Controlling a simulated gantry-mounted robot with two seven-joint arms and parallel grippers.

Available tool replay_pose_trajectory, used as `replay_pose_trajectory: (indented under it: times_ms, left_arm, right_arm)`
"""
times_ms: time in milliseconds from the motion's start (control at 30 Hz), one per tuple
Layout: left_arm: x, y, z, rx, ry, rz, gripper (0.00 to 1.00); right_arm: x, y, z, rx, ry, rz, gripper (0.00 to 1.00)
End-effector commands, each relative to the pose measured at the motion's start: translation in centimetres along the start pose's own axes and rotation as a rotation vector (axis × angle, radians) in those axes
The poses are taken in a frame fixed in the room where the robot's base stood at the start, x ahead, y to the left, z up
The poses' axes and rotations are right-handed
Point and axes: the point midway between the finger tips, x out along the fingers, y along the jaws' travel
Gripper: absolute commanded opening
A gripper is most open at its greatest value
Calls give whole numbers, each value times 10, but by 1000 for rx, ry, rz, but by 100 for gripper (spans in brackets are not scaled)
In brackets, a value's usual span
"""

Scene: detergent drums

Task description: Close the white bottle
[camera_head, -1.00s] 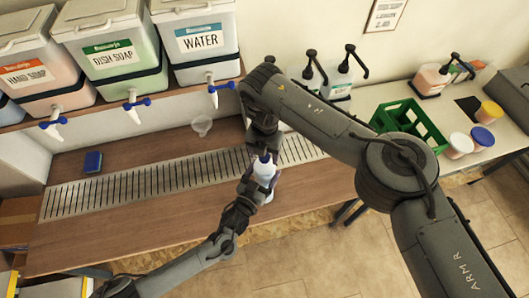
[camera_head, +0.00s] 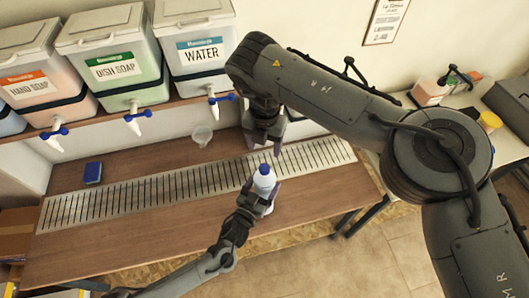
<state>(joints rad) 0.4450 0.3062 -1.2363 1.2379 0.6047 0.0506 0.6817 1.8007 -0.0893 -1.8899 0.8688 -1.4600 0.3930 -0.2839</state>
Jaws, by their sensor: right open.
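The white bottle (camera_head: 267,186) stands upright near the front of the wooden counter, with a blue cap (camera_head: 264,170) on its top. My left gripper (camera_head: 260,192) comes from the lower left and is shut on the bottle's body, one finger on each side. My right gripper (camera_head: 264,148) is above and behind the bottle, pointing down. Its fingers are apart with nothing between them, and it does not touch the cap. How tightly the cap sits cannot be told.
Drums of hand soap (camera_head: 38,88), dish soap (camera_head: 112,70) and water (camera_head: 198,52) with blue taps stand on a shelf behind. A clear funnel (camera_head: 202,135) and a blue sponge (camera_head: 93,172) are on the counter. A metal grate (camera_head: 150,192) crosses it; its left part is clear.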

Motion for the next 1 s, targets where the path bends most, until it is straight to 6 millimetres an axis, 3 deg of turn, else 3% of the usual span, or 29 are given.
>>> replay_pose_trajectory:
  times_ms: [167, 500, 533, 633, 1000]
  left_arm:
    - [0, 0, 0, 0, 0, 0, 0]
    - [0, 0, 0, 0, 0, 0, 0]
    - [0, 0, 0, 0, 0, 0, 85]
    - [0, 0, 0, 0, 0, 0, 100]
    - [-8, 0, 1, -2, -2, 0, 100]
  right_arm:
    - [-13, 0, 0, 0, -2, -1, 64]
    - [-16, 0, 0, 0, 0, 0, 64]
    - [-16, 0, 0, 0, 0, 0, 64]
    - [-16, 0, 0, 0, 0, 0, 64]
    - [-16, 0, 0, 0, 0, 0, 64]
